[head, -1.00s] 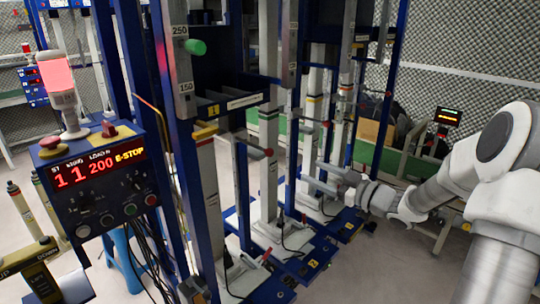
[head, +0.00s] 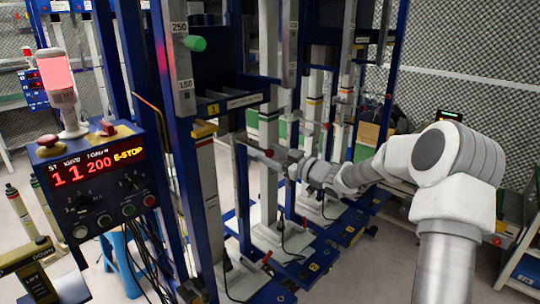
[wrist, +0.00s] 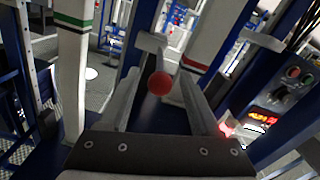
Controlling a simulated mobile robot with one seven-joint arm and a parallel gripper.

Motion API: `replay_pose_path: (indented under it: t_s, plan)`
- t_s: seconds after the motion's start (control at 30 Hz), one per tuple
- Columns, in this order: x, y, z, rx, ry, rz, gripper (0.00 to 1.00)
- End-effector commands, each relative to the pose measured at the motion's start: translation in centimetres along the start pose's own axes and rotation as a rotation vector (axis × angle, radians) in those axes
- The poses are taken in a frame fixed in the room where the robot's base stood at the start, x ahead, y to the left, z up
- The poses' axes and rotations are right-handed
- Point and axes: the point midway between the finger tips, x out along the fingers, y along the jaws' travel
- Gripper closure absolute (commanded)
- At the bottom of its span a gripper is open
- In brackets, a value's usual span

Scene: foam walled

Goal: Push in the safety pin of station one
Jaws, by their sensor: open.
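A green knob (head: 194,43) sticks out sideways from the grey post (head: 181,75) of the nearest station, between its 250 and 150 labels. Lower down, a red ball knob (head: 268,152) ends a grey lever at that station. I cannot tell for sure which of these is the safety pin. My gripper (head: 279,157) is close beside the red knob. In the wrist view a red ball (wrist: 160,86) appears between the two open fingers of my gripper (wrist: 160,74). I cannot tell whether they touch it.
The control box (head: 92,185) at left reads 1, 1, 200 and E-STOP, under a lit red beacon (head: 58,70). Blue frames and posts of several stations stand close behind my gripper. Cables hang below the box. The floor (head: 370,265) at front right is clear.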

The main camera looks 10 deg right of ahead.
Motion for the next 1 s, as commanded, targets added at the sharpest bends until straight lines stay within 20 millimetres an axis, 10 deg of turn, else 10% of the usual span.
replay_pose_path:
  t_s: [0.3, 0.67, 1.0]
  plan:
    - [0.27, -0.01, -0.04, 0.000, 0.000, 0.000, 0.38]
    - [0.24, -0.01, -0.04, 0.000, 0.000, 0.000, 1.00]
    - [0.23, -0.01, -0.03, -0.001, 0.000, 0.000, 1.00]
